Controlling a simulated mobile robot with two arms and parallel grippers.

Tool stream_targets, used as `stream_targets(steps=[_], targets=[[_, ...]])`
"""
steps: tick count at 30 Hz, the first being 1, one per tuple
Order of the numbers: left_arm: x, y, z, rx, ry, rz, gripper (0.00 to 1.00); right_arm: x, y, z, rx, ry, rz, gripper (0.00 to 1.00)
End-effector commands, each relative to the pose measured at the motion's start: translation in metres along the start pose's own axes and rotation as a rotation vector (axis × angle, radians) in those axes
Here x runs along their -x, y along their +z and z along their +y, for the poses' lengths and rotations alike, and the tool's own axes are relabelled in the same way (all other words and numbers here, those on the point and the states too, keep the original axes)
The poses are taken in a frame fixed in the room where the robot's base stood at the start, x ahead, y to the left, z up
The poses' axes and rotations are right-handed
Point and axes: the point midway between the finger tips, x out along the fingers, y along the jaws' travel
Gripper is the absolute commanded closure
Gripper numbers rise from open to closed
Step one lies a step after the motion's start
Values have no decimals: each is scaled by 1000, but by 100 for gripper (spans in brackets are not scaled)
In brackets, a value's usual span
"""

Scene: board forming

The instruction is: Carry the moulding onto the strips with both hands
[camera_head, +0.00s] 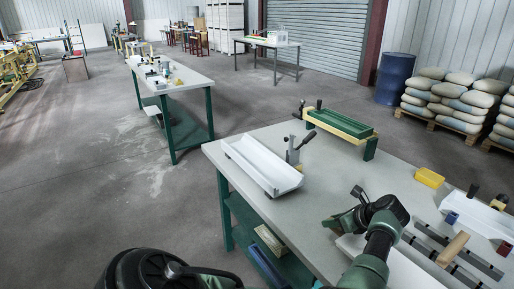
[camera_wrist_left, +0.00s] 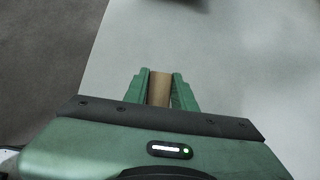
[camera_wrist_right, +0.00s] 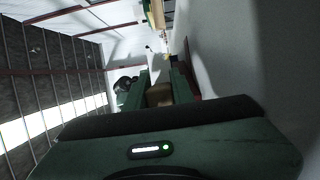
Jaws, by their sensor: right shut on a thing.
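A pale flat slab (camera_head: 405,270) lies partly hidden under my arm. Dark strips (camera_head: 430,257) lie at the right of the table. I cannot tell which piece is the moulding.
A long white trough (camera_head: 262,165) and a green mould (camera_head: 342,122) on a wooden base stand at the table's far side, with upright clamps nearby. A yellow block (camera_head: 429,177) lies at right. A wooden block (camera_head: 453,249) lies across the strips. The table's middle is clear.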

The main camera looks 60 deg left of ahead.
Motion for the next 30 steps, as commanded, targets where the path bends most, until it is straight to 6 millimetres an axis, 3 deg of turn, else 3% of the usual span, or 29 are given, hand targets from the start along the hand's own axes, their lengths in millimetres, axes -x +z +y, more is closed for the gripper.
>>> stream_targets(steps=[1,3,9,10,12,13,28,29,30], targets=[[1,4,-1,4,-2,-5,61,0,2,3,2,5,-2,100],[1,3,-1,3,-2,-4,49,0,1,4,2,6,-2,100],[1,1,0,1,-1,-1,49,0,1,4,0,10,0,100],[-1,-2,1,-1,2,3,49,0,0,1,-3,5,0,73],[-1,-2,1,-2,2,4,49,0,0,1,-3,5,0,54],[-1,-2,1,-1,2,3,49,0,0,1,-2,5,0,51],[0,0,0,0,0,1,49,0,0,0,-1,1,0,51],[0,0,0,0,0,1,46,0,0,0,-1,1,0,51],[0,0,0,0,0,1,35,0,0,0,-1,1,0,51]])
